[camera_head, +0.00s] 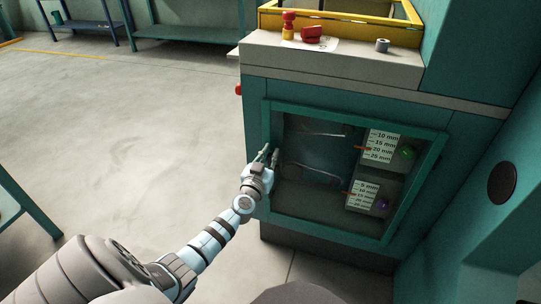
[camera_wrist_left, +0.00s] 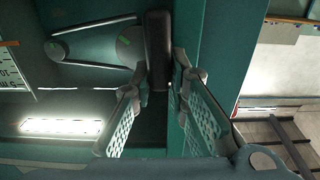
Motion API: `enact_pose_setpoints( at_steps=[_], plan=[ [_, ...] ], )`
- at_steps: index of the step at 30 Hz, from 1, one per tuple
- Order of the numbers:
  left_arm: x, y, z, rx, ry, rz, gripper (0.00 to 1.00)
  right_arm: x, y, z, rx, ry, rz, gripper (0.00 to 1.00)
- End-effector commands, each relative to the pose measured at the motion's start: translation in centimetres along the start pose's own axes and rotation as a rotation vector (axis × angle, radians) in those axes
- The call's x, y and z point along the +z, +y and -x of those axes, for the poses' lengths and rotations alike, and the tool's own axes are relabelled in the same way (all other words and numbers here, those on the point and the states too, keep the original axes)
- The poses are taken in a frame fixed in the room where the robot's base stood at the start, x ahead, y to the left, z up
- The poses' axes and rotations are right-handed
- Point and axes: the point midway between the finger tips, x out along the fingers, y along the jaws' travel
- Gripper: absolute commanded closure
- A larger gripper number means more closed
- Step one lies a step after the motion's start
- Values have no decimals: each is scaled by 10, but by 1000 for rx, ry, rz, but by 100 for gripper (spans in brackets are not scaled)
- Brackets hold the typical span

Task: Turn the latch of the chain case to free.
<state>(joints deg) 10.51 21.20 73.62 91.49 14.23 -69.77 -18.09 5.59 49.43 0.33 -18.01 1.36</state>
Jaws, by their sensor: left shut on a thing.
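The chain case (camera_head: 346,114) is a teal frame with a dark see-through window, on the front of a teal machine. Behind the window are two chain or belt loops; one loop shows in the left wrist view (camera_wrist_left: 97,65). The latch (camera_wrist_left: 157,50) is a dark upright bar at the case's edge in the left wrist view. My left gripper (camera_head: 266,155) is at the left edge of the case, its fingers (camera_wrist_left: 163,80) on either side of the latch's lower part and shut on it. The fingers hide part of the latch in the head view. My right gripper is not in view.
Inside the case are two scale plates (camera_head: 379,147) with a green knob (camera_head: 407,153) and a purple knob (camera_head: 382,203). A red button (camera_head: 239,89) sticks out at the machine's left. Small parts and a yellow frame (camera_head: 340,27) are on top.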

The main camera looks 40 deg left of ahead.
Motion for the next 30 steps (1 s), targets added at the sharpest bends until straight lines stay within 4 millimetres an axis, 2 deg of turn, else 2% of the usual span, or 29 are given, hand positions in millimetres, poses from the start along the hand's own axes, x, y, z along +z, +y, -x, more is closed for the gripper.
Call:
enact_pose_setpoints(
  at_steps=[11, 30],
  plan=[
    [1, -2, 0, 7, -5, 144, 100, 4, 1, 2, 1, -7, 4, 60],
    [8, -16, 0, 5, -6, 723, 100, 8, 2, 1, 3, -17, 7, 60]
  ],
)
